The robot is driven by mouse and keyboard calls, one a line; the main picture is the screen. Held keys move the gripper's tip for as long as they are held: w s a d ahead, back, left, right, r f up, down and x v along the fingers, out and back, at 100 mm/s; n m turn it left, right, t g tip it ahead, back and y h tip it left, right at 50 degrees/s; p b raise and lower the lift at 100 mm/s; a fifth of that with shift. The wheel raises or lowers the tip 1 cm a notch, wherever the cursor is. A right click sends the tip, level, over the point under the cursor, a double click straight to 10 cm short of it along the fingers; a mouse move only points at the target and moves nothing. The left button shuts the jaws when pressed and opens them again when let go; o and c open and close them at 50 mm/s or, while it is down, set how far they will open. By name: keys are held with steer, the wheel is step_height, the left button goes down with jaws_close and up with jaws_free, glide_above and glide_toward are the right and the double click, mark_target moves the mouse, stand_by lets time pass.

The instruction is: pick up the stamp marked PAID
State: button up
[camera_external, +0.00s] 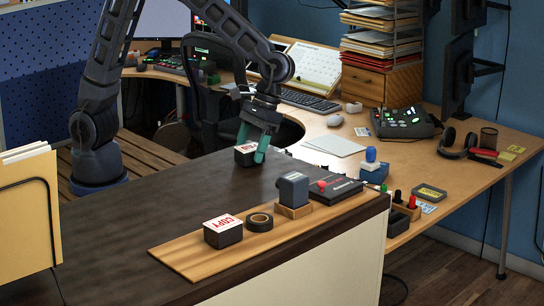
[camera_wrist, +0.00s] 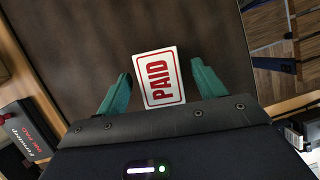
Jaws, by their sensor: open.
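The PAID stamp (camera_wrist: 159,77) shows in the wrist view with its white, red-framed label up, between my two teal fingers. In the external view the stamp (camera_external: 245,155) is a dark block with a white top on the dark counter, partly hidden by my fingers. My gripper (camera_external: 253,156) is open and points down over it. In the wrist view my gripper (camera_wrist: 158,92) has a finger on each side of the stamp, with a gap visible at each side. I cannot tell how far down the fingers reach along the block.
A wooden board (camera_external: 190,258) along the counter's front edge holds the COPY stamp (camera_external: 223,231), a tape roll (camera_external: 259,222), a grey stamp on a wooden block (camera_external: 293,193) and a black ink pad box (camera_external: 336,190). The dark counter (camera_external: 130,222) left of the PAID stamp is clear.

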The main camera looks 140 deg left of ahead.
steer(key=shift+d+f, duration=0.2)
steer(key=shift+f, duration=0.2)
steer(key=c, duration=1.1)
steer(key=shift+r, duration=0.15)
